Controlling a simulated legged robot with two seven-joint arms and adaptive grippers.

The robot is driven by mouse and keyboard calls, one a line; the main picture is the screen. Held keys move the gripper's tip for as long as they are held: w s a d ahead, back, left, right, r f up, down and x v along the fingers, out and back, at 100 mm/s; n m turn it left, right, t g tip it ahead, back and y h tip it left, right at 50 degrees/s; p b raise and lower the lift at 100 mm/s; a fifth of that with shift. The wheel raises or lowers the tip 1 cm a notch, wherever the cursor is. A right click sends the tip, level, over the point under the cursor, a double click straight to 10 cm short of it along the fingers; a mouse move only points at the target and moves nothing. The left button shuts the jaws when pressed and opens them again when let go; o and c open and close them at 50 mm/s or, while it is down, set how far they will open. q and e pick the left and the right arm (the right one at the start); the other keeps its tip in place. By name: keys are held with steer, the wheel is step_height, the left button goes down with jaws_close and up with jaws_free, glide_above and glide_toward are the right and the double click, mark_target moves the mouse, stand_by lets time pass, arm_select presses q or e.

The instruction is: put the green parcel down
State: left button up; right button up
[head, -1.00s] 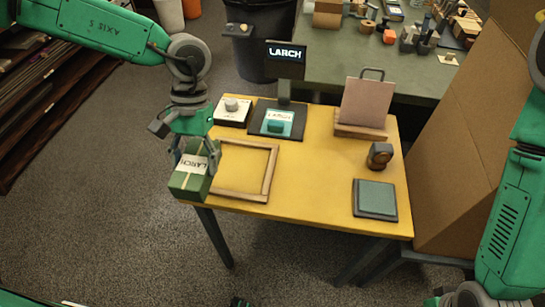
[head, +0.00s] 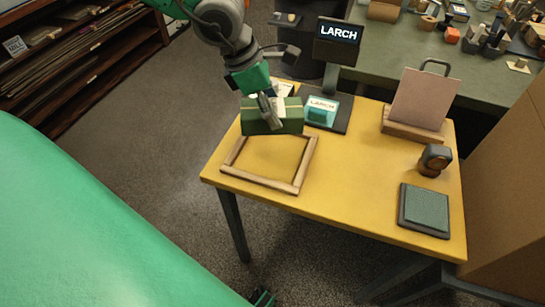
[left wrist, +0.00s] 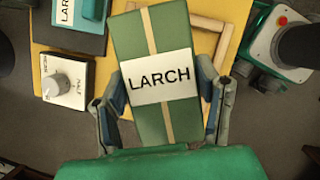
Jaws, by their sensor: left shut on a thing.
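The green parcel (head: 289,125) has a pale band and a white label reading LARCH, which shows in the left wrist view (left wrist: 152,124). My left gripper (head: 268,108) is shut on it, with one finger on each side in the left wrist view (left wrist: 160,92). In the head view the parcel is at the back left of the yellow table (head: 345,175), just behind the empty wooden frame (head: 304,168). I cannot tell whether its underside touches anything.
A dark scale-like base (head: 342,122) bears a teal block and LARCH card, beside a LARCH display (head: 338,31). A pink board (head: 424,98) in a wooden stand, a dark round-topped object (head: 434,158) and a green pad (head: 424,209) stand right. The table's middle is clear.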

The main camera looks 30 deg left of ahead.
mark_target(252, 114)
arm_select(q)
steer(key=n+t+y+b, duration=0.1)
steer(key=n, duration=0.2)
steer(key=shift+s+r+n, duration=0.1)
steer(key=shift+s+n, duration=0.05)
steer(key=shift+n, duration=0.25)
step_height(252, 114, down, 10)
steer(key=b, duration=0.7)
steer(key=o, duration=1.4)
steer(key=p+v, duration=0.7)
steer(key=v, duration=0.5)
steer(key=shift+s+d+r, duration=0.1)
